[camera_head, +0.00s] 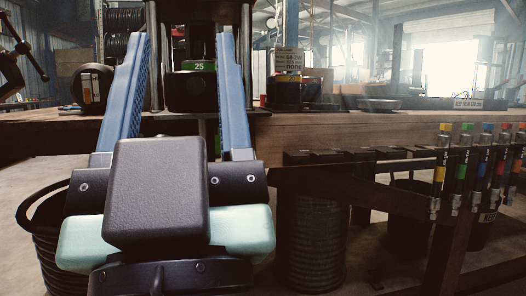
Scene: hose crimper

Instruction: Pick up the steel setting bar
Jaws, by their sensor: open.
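My gripper (181,40) reaches forward from the bottom of the view, its two blue fingers wide apart with nothing held between them. The fingers point toward the workbench and the dark crimper behind it. I cannot surely pick out the steel setting bar. A thin pale rod-like edge (406,160) shows at the bench front, right of my gripper, but I cannot tell whether it is the bar. My gripper's body and fingers hide part of the bench.
The dark crimper (190,92) with a green "25" label stands behind the fingers. The wooden bench front (340,130) runs across. Colour-banded fittings (461,172) hang at right. A coiled black hose (311,235) stands below the bench. A black tape-like roll (92,87) sits at left.

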